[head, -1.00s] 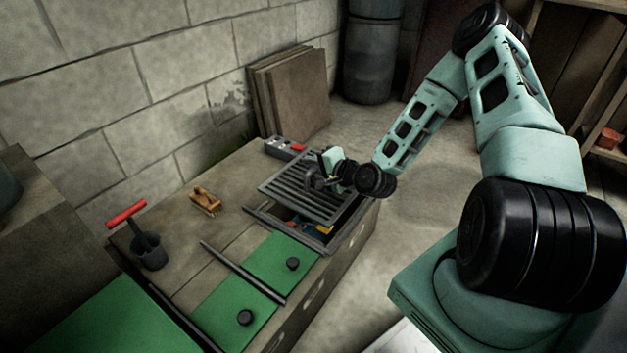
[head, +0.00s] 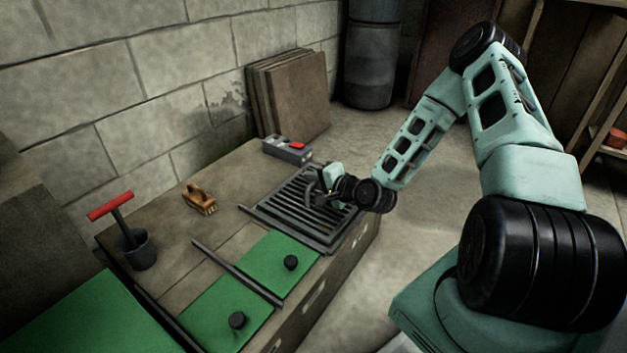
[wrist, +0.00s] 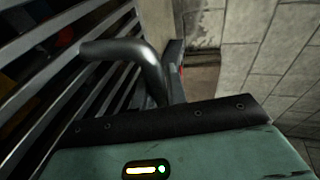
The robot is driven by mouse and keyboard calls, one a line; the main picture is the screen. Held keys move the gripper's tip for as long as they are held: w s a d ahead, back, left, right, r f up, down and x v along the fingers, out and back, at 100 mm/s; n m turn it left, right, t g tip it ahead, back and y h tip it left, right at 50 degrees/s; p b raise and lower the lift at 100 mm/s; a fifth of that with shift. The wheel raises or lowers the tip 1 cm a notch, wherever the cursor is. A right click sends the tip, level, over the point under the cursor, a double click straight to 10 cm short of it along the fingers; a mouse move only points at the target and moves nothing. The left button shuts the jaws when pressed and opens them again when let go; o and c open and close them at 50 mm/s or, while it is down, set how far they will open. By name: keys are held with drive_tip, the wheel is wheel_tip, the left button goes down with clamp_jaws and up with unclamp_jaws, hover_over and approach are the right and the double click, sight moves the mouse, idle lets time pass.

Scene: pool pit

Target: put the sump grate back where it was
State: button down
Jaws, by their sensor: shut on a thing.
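The sump grate (head: 290,212) is a dark slatted metal panel at the far end of the wooden bench in the head view. It lies about level over the framed sump opening (head: 266,222); I cannot tell whether it is fully seated in the frame. My gripper (head: 318,190) is above the grate and shut on its raised handle. In the wrist view the bent handle (wrist: 125,50) rises beside the grate's slats (wrist: 60,62). Coloured items show dimly through the gaps. The fingertips are mostly hidden.
A grey box with a red button (head: 288,149) stands just behind the grate. Green panels with black knobs (head: 270,262) lie in front. Boards (head: 290,95) lean on the wall.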

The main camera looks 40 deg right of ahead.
drive_tip(key=shift+f, duration=0.65)
idle(0.4)
drive_tip(key=c, duration=1.3)
unclamp_jaws()
drive_tip(key=shift+c, duration=0.2)
drive_tip(key=p+v, duration=0.7)
drive_tip(key=v, duration=1)
drive_tip(key=shift+s+p, duration=0.2)
drive_tip(key=shift+p, duration=0.15)
